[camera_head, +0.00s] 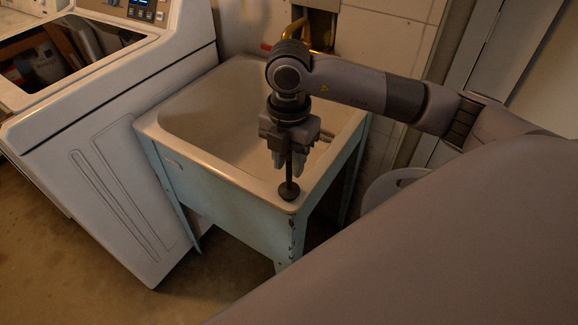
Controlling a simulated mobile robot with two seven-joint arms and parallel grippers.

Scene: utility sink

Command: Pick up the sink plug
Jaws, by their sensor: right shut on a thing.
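The sink plug (289,190) is a dark round disc with a thin upright stem. It is at the front right corner of the white utility sink (215,172), over the rim. I cannot tell whether its base touches the rim or is just above it. My right gripper (289,160) points down from above and is shut on the plug's stem. The fingers partly hide the upper stem. My left gripper is not in view.
The sink stands on a pale blue metal frame (225,208). A white washing machine (120,150) with an open top stands close at the left. A white round object (388,186) is behind the sink's right side. Floor is bare at the lower left.

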